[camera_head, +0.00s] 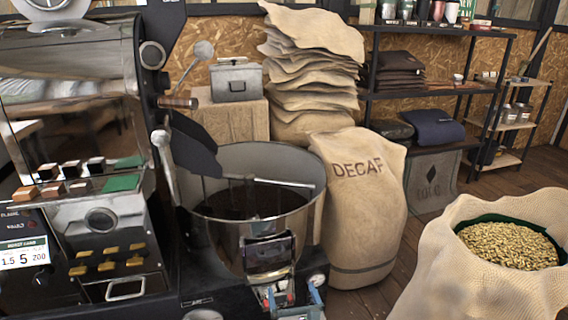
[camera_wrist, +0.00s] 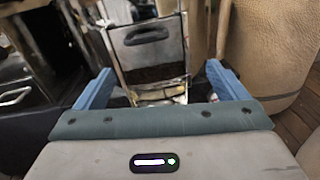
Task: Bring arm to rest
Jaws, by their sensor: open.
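My gripper (camera_head: 291,294) is at the bottom centre of the head view, low in front of the roaster's round cooling bin (camera_head: 310,215). Its two blue fingers are spread apart. In the wrist view my gripper (camera_wrist: 159,72) is open, with a metal chute (camera_wrist: 148,50) with a dark handle slot beyond and between the fingertips. Dark beans show at the chute's lower part. I see nothing held; whether the fingers touch the chute I cannot tell.
The roaster (camera_head: 75,120) fills the left. A DECAF sack (camera_head: 362,215) stands close to the right of the bin. An open sack of pale beans (camera_head: 480,285) is at the front right. Shelves (camera_head: 430,95) stand behind. A little wooden floor (camera_head: 410,250) shows between the sacks.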

